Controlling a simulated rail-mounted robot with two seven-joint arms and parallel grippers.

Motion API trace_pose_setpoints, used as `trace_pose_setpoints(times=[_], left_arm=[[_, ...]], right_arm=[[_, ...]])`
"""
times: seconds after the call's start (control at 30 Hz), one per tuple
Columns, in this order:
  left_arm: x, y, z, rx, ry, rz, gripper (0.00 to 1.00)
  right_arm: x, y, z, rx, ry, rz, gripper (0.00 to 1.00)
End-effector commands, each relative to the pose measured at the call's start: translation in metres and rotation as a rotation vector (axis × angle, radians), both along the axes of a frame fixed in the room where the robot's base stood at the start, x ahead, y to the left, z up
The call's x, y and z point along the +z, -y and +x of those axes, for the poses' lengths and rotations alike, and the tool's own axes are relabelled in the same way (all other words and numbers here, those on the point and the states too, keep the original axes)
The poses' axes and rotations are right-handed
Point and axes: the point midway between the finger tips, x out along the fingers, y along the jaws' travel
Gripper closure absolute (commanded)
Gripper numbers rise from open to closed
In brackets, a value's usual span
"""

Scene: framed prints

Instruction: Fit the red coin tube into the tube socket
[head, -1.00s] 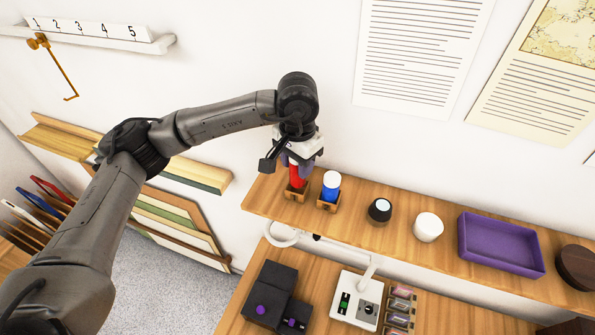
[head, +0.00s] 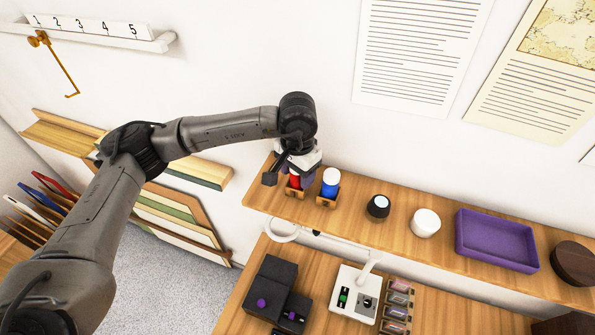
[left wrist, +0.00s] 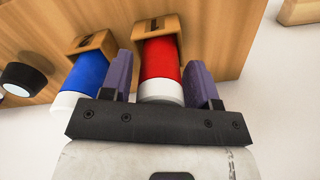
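The red coin tube (head: 294,182) stands in a small wooden holder (head: 292,194) at the left end of the upper shelf. My left gripper (head: 296,175) is over it from above. In the left wrist view the red tube (left wrist: 160,62), with a white end, lies between the two purple fingers (left wrist: 160,78). Narrow gaps show beside the tube, so the gripper looks open around it. A blue tube with a white cap (head: 331,181) stands in a like holder just to the right. I cannot tell which part is the tube socket. My right gripper is not in view.
The upper shelf (head: 350,208) also carries a black-and-white round piece (head: 378,207), a white cup-like piece (head: 425,223) and a purple tray (head: 497,241). Below are a dark box (head: 270,285) and a white device (head: 355,294). The wall is close behind.

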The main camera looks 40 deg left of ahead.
Motion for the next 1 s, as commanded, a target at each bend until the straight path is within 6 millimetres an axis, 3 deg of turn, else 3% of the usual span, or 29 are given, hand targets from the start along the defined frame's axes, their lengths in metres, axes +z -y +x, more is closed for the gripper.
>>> trace_pose_setpoints(times=[0.1, 0.47, 1.0], left_arm=[[0.0, 0.0, 0.0, 0.0, 0.0, 0.0, 0.35], [0.006, 0.0, 0.0, 0.0, 0.002, 0.0, 0.35], [0.098, 0.0, 0.001, 0.0, 0.004, -0.001, 0.35]], right_arm=[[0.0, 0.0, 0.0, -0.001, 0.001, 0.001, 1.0], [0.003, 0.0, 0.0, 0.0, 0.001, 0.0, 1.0], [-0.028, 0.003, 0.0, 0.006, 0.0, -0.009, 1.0]])
